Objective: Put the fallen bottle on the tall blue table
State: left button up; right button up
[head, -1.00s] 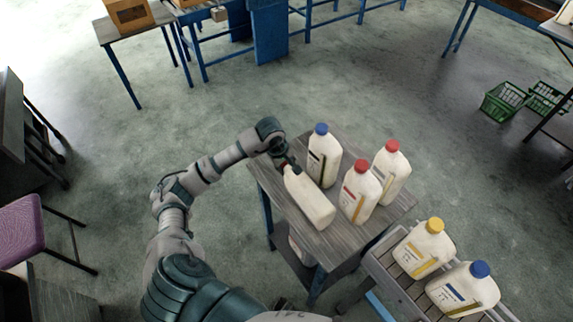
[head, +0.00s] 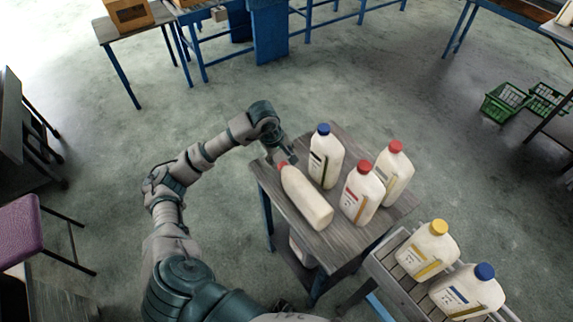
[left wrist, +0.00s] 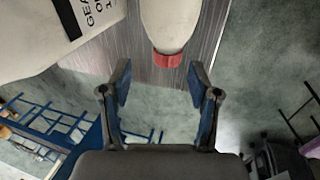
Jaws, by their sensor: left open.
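The fallen bottle (head: 306,198) is white with a red cap and lies on its side on the tall blue table (head: 345,247), which has a grey wooden top and blue legs. Its cap points toward my left gripper (head: 284,158). In the left wrist view the bottle (left wrist: 170,25) and its red cap lie just beyond my open left gripper (left wrist: 158,88), with nothing between the fingers. In the head view the left gripper is at the table's far left edge, by the cap. My right gripper is not in view.
A blue-capped bottle (head: 325,157) and two red-capped bottles (head: 361,194) (head: 394,172) stand on the same table. A lower slatted surface (head: 396,280) at the right holds a yellow-capped bottle (head: 428,250) and a blue-capped bottle (head: 468,291). Open floor lies left of the table.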

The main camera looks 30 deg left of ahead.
pick_arm(q)
jog(key=shift+a+v, duration=0.15)
jog(key=shift+v, duration=1.25)
jog(key=shift+a+v, duration=0.1)
jog(key=shift+v, duration=1.25)
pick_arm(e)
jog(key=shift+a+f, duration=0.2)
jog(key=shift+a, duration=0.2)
